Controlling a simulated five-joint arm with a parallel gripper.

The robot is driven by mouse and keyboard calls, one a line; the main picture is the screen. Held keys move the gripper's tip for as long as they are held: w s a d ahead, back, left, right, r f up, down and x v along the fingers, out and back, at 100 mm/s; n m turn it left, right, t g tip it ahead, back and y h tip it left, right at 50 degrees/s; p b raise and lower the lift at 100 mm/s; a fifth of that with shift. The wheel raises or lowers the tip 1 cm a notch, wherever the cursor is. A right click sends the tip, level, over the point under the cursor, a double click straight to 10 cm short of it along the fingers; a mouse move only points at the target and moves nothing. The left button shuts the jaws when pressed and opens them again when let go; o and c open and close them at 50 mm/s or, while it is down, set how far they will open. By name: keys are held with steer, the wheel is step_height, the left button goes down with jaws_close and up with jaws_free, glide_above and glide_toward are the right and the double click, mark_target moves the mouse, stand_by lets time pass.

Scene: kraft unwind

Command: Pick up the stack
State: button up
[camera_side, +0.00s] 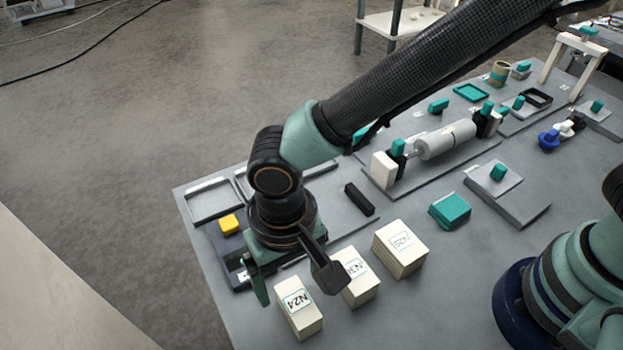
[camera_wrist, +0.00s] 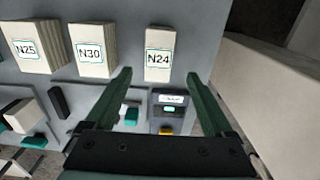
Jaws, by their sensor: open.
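Three cream paper stacks with printed labels stand in a row on the grey table; the task does not say which one. The N24 stack (camera_side: 303,318) is nearest the front edge, and it shows top centre in the wrist view (camera_wrist: 158,58). The N30 stack (camera_side: 362,289) is in the middle, also in the wrist view (camera_wrist: 93,55). The N25 stack (camera_side: 402,257) is farthest along, at top left in the wrist view (camera_wrist: 32,48). My gripper (camera_side: 297,290) is open and empty. In the wrist view its fingers (camera_wrist: 159,75) point toward the N24 stack, with their tips just short of it.
A dark device with a yellow button (camera_side: 229,224) lies beneath my wrist. A black bar (camera_side: 359,199), a teal block (camera_side: 450,210) and a grey roller (camera_side: 445,139) sit farther along the table. Empty trays (camera_side: 212,200) lie at the left edge.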

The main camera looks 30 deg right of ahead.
mark_target(293, 294)
step_height(293, 294, down, 7)
steer(key=shift+w+d+f, duration=0.15)
stand_by(0.4)
jaws_close()
